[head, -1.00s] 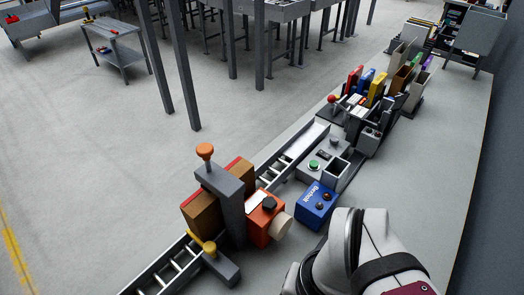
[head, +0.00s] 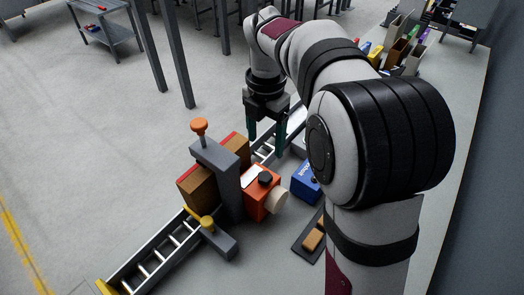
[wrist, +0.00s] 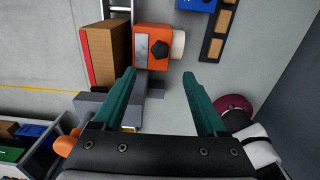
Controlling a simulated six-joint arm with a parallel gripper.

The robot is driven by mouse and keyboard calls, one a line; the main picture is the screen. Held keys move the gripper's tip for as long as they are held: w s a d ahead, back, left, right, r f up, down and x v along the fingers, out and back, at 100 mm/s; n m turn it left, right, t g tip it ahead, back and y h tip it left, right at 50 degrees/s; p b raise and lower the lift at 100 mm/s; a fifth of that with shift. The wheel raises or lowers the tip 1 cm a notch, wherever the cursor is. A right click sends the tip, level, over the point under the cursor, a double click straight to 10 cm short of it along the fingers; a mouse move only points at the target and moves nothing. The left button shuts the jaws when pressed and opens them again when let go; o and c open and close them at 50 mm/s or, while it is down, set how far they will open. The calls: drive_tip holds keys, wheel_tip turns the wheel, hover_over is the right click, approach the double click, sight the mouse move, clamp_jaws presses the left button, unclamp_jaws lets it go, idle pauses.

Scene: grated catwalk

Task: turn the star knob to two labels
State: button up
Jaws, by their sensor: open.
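The black star knob (head: 265,179) sits on the top of an orange box (head: 262,202). A white label plate (head: 250,176) lies beside the knob, its markings too small to read. A cream round part (head: 278,202) sticks out of the box's side. The wrist view shows the lobed knob (wrist: 159,49) on the orange box (wrist: 150,33), just beyond the fingertips and roughly between their lines. My gripper (head: 266,143) hangs with green fingers pointing down, behind the orange box in the head view. The fingers are wide apart and empty; the gripper (wrist: 159,75) touches no knob.
A grey post (head: 222,170) with an orange knob (head: 199,126) stands left of the box, by brown cartons (head: 198,190) on a roller conveyor (head: 150,258). A blue box (head: 304,181) stands close on the right. A dark tray (head: 309,238) lies in front.

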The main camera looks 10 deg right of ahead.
sight(265, 176)
wheel_tip(265, 176, down, 12)
idle(0.3)
clamp_jaws()
